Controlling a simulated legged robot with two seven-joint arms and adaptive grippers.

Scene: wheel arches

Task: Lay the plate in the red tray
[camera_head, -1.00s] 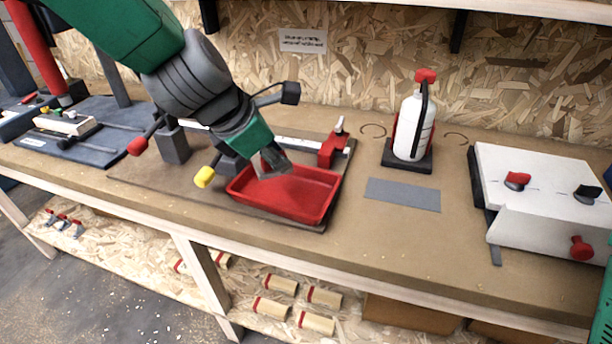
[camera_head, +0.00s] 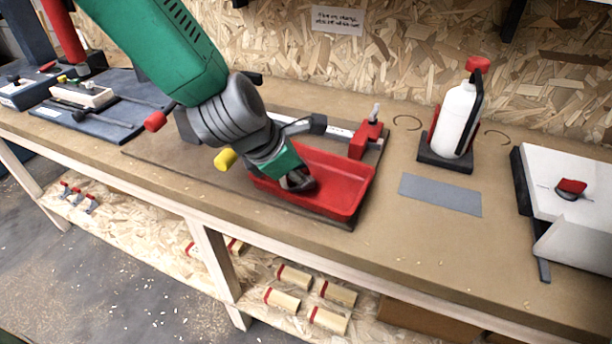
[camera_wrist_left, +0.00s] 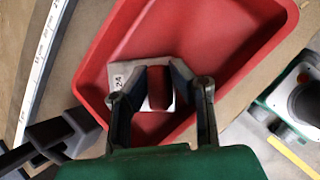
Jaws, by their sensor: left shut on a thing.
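The red tray (camera_head: 345,185) lies on a dark base board on the bench, and it fills much of the left wrist view (camera_wrist_left: 235,25). My left gripper (camera_head: 300,182) reaches down into the tray. In the left wrist view, the left gripper (camera_wrist_left: 158,75) is shut on the light grey plate (camera_wrist_left: 143,48), which carries a small "24" label. A dark red piece shows between the fingers. The plate is over the tray floor, inside its walls; I cannot tell whether it touches the floor. The fingers hide part of it. My right gripper is not in view.
A red clamp (camera_head: 366,140) stands behind the tray by a white ruled bar. A white bottle (camera_head: 457,120) in a holder, a flat grey pad (camera_head: 440,195) and a white box (camera_head: 575,205) are to the right. The bench front is clear.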

